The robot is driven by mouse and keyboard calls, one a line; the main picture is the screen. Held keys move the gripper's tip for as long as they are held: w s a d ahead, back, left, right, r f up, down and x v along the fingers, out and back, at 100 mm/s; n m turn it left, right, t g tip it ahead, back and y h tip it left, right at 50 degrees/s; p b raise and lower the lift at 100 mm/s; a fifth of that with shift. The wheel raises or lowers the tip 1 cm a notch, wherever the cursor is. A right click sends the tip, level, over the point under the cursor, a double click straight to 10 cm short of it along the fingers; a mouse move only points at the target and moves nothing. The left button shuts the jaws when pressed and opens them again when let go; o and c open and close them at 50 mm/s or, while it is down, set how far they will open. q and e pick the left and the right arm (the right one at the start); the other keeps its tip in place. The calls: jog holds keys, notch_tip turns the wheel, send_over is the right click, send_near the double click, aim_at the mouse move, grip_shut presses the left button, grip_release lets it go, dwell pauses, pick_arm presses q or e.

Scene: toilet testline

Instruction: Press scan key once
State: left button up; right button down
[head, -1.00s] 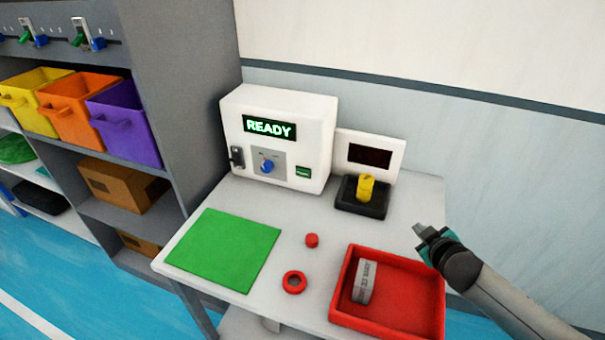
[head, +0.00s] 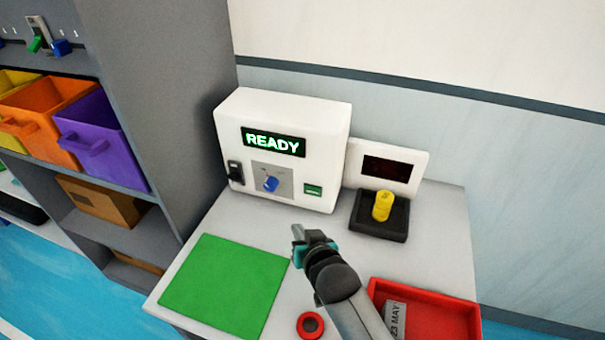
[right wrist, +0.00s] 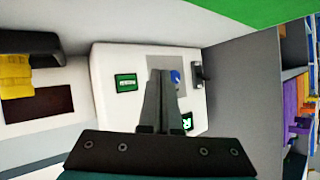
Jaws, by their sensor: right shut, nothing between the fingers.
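The white machine (head: 235,118) stands at the back of the table, its display (head: 273,142) lit with READY. A small green key (head: 313,190) with unreadable lettering is on the lower right of its front. It also shows in the right wrist view (right wrist: 126,82), left of the fingers. My right gripper (head: 298,233) is shut and empty, above the table in front of the machine and apart from the key. In the right wrist view its fingers (right wrist: 160,78) cover part of the machine's front. My left gripper is not in view.
A blue knob (head: 271,184) and a black switch (head: 235,172) are left of the key. A yellow piece (head: 382,206) stands on a black base (head: 394,227). Shelving (head: 140,100) stands left.

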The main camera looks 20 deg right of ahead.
aim_at(313, 191)
jog(key=shift+w+a, duration=0.1)
jog(key=shift+w, duration=0.3)
jog(key=shift+s+r, duration=0.1)
jog(key=shift+s, duration=0.25)
jog(key=shift+w, duration=0.15)
jog(key=w+d+b, duration=0.1)
jog(key=w, duration=0.1)
jog(key=w+d+b, duration=0.1)
jog(key=w, duration=0.1)
jog(key=w+d+b, duration=0.1)
jog(key=w+d, duration=0.1)
jog(key=shift+d, duration=0.1)
jog(key=shift+w+d, duration=0.3)
jog(key=shift+w, duration=0.15)
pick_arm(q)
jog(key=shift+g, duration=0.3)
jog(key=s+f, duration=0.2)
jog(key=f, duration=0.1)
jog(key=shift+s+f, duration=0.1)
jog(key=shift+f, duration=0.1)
pick_arm(e)
jog(key=shift+w+d, duration=0.1)
jog(key=shift+w, duration=0.05)
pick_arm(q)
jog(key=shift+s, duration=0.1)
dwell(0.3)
